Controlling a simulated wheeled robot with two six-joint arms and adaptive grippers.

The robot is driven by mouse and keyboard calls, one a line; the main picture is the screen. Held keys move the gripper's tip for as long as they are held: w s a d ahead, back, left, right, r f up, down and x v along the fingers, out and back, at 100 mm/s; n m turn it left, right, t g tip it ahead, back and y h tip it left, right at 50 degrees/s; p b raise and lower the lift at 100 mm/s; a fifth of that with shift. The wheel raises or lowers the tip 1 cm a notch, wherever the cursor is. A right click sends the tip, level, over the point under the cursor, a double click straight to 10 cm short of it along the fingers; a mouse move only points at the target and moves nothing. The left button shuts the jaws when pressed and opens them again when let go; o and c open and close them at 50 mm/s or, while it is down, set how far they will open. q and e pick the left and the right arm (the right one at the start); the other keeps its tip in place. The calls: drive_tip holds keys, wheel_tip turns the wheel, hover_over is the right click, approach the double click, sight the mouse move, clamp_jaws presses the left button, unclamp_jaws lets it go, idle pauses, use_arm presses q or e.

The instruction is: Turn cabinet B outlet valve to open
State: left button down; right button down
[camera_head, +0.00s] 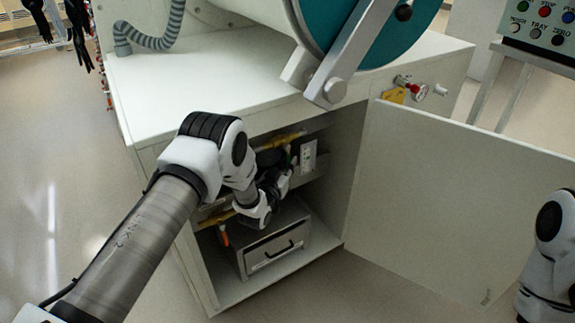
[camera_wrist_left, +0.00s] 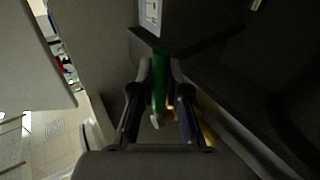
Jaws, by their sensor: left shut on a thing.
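A green handle (camera_wrist_left: 160,75) stands between the two fingers of my left gripper (camera_wrist_left: 160,92) in the left wrist view. The fingers are shut on it from both sides. In the head view my left gripper (camera_head: 277,172) reaches into the open cabinet under the bench, below the upper yellow pipe (camera_head: 283,139). My arm and wrist hide most of the valve there. A yellow fitting (camera_wrist_left: 208,128) shows beside the right finger in the left wrist view. I cannot read which cabinet or valve this is. My right gripper is out of view.
A grey drawer box (camera_head: 276,247) stands on the cabinet floor. The cabinet door (camera_head: 450,190) is swung open to the right. A white label plate (camera_head: 308,156) is inside. The worktop (camera_head: 210,80) is above.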

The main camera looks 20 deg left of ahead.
use_arm(q)
drive_tip(key=shift+w+d+f+n+t+b, duration=0.2)
drive_tip(key=shift+f+n+t+b, duration=0.15)
drive_tip(key=shift+b, duration=0.35)
drive_tip(key=shift+w+d+r+n+t+y+b, duration=0.3)
drive_tip(key=shift+n+t+b, duration=0.5)
drive_tip(key=shift+b, duration=0.4)
drive_tip(key=shift+w+d+r+n+t+y+b, duration=0.25)
drive_tip(key=shift+w+n+t+b, duration=0.15)
drive_tip(key=shift+n+t+b, duration=0.55)
drive_tip(key=shift+w+d+r+n+t+y+b, duration=0.3)
drive_tip(key=shift+n+t+b, duration=0.25)
drive_tip(key=shift+b, duration=0.85)
drive_tip(key=c, duration=1.2)
unclamp_jaws()
drive_tip(key=shift+a, duration=0.1)
drive_tip(key=shift+o, duration=0.2)
